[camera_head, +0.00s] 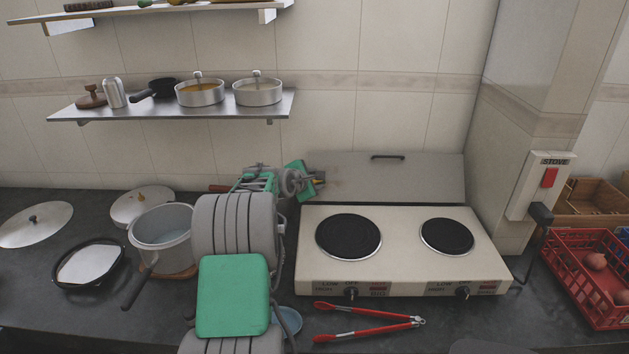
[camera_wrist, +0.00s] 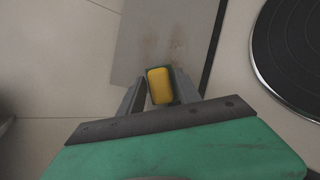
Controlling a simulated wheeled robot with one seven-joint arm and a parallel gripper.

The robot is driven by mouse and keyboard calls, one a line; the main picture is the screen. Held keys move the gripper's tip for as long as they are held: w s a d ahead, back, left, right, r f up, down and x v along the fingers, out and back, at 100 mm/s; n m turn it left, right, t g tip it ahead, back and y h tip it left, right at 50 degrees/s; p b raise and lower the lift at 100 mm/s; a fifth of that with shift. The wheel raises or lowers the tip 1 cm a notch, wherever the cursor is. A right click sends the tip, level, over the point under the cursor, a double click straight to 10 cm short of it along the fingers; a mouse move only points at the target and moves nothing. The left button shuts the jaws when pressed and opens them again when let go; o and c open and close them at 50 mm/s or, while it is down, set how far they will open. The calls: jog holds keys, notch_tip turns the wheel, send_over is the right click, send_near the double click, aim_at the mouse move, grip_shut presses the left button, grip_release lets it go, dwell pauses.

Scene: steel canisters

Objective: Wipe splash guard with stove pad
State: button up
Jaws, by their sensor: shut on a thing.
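The splash guard (camera_head: 400,178) is a grey metal panel with a dark handle, standing upright behind the stove (camera_head: 400,255). Faint brownish stains (camera_wrist: 165,48) show on it in the wrist view. My gripper (camera_head: 318,181) is at the left end of the splash guard. It is shut on a small yellow pad (camera_wrist: 160,86), taken to be the stove pad, which shows between the fingers in the wrist view. In the head view the pad is mostly hidden by the gripper. I cannot tell whether the pad touches the panel.
Red tongs (camera_head: 365,328) lie in front of the stove. A pot (camera_head: 163,238) and a black pan (camera_head: 90,265) stand left of my arm. A shelf (camera_head: 190,115) with pots hangs above. A red crate (camera_head: 570,260) and a stove switch box (camera_head: 540,185) are at the right.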

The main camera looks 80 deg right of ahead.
jog(key=shift+w+d+f, duration=0.15)
jog(key=shift+d+f, duration=0.4)
jog(key=shift+d, duration=0.1)
dwell(0.5)
